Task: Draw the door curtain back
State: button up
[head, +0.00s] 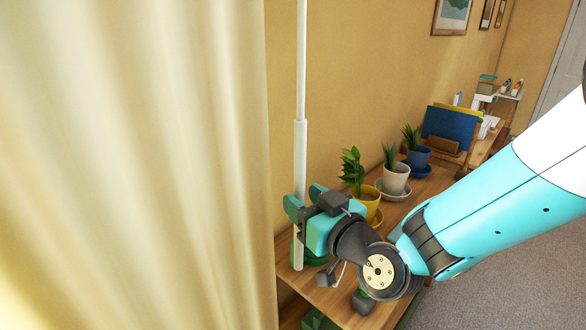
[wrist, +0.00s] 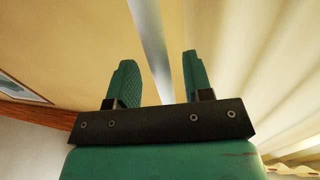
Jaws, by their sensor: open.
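The door curtain (head: 140,160) is pale cream cloth that hangs in folds over the left half of the head view. It also fills the right side of the wrist view (wrist: 255,60). A white rod (head: 300,150) hangs upright just right of the curtain's edge, with a thicker lower part. In the wrist view the rod (wrist: 152,50) runs between the two green fingers. My gripper (head: 305,203) is open at the rod's lower part, with a finger on either side. In the wrist view my gripper (wrist: 158,82) shows gaps between its fingers and the rod.
A wooden shelf (head: 335,301) runs along the yellow wall below my gripper. On it stand plants in a yellow pot (head: 367,203), a white pot (head: 396,178) and a blue pot (head: 418,157). A blue folder (head: 447,130) stands farther back. Grey carpet (head: 500,260) at right is clear.

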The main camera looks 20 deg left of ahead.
jog(key=p+x, duration=0.1)
jog(key=x, duration=0.1)
jog(key=shift+w+a+r, duration=0.15)
jog(key=shift+a+r, duration=0.05)
jog(key=shift+a, duration=0.05)
jog(key=shift+w+a+f+p, duration=0.25)
jog(key=shift+w+a+p, duration=0.15)
jog(key=shift+a, duration=0.1)
grip_shut()
